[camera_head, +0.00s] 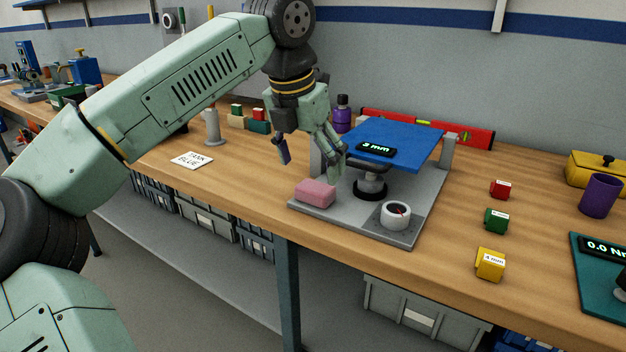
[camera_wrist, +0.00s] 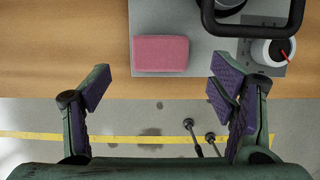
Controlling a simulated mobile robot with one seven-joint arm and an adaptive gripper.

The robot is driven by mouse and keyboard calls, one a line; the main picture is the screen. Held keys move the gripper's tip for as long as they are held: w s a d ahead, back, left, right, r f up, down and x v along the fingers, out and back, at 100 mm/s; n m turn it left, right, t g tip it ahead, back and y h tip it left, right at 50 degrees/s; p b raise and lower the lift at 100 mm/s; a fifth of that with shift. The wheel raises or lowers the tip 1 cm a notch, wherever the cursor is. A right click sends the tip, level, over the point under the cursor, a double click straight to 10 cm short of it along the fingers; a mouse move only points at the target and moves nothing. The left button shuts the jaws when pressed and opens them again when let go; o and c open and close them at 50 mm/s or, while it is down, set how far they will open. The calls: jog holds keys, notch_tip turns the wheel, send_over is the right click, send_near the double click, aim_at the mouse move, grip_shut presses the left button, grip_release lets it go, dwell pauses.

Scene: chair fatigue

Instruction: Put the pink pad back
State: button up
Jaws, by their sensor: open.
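The pink pad (camera_head: 315,193) lies flat on the front left corner of the grey base plate (camera_head: 330,217) of a test stand. In the wrist view the pink pad (camera_wrist: 160,53) sits near the plate's front edge, ahead of my fingers. My gripper (camera_head: 308,160) is open and empty above the left part of the plate, behind and above the pad. In the wrist view my gripper's two fingers (camera_wrist: 160,92) are spread wider than the pad, with nothing between them.
The stand carries a blue seat plate (camera_head: 400,140), a dark post and a white dial (camera_head: 395,215). Red, green and yellow (camera_head: 490,264) blocks stand to the right. A card (camera_head: 192,160) lies to the left. Bare wood lies between the card and the stand.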

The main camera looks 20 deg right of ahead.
jog(key=v, duration=0.6)
jog(key=shift+r, duration=0.2)
